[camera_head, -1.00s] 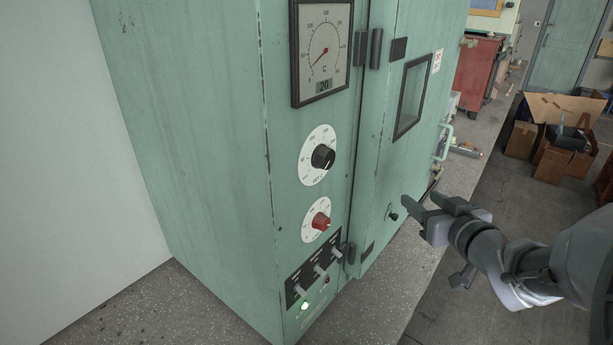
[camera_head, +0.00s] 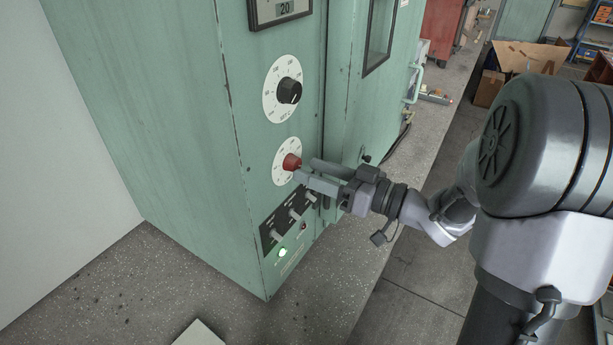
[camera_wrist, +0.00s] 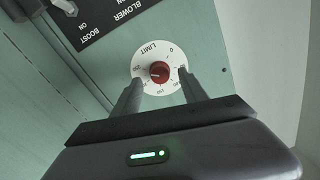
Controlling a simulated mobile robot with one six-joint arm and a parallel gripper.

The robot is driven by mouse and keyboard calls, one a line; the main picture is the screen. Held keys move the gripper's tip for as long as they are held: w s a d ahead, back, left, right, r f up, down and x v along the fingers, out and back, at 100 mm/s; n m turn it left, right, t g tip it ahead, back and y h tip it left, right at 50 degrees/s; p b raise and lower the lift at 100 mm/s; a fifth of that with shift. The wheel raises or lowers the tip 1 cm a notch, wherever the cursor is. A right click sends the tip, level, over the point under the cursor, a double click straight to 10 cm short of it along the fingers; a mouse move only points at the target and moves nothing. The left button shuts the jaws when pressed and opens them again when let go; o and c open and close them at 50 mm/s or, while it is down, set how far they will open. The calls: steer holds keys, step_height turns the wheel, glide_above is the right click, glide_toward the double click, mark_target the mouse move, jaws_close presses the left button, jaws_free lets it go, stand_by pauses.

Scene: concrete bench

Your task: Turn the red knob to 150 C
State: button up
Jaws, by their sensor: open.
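The red knob (camera_head: 291,162) sits at the centre of a white round dial (camera_head: 280,175) on the green cabinet's front, below a black knob. In the wrist view the red knob (camera_wrist: 159,72) shows between and just beyond my fingertips, on a dial plate (camera_wrist: 147,55) marked LIMIT. The scale numbers are too small to read surely. My gripper (camera_head: 305,171) is open, with its fingers pointing at the knob; in the wrist view its two fingers (camera_wrist: 160,85) stand either side of the knob's lower part. I cannot tell whether they touch it.
The black knob (camera_head: 289,90) on its own dial is above. The display (camera_head: 284,9) reads 20. The cabinet door handle (camera_head: 413,84) is to the right.

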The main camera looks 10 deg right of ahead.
steer(key=shift+x, duration=1.05)
jaws_close()
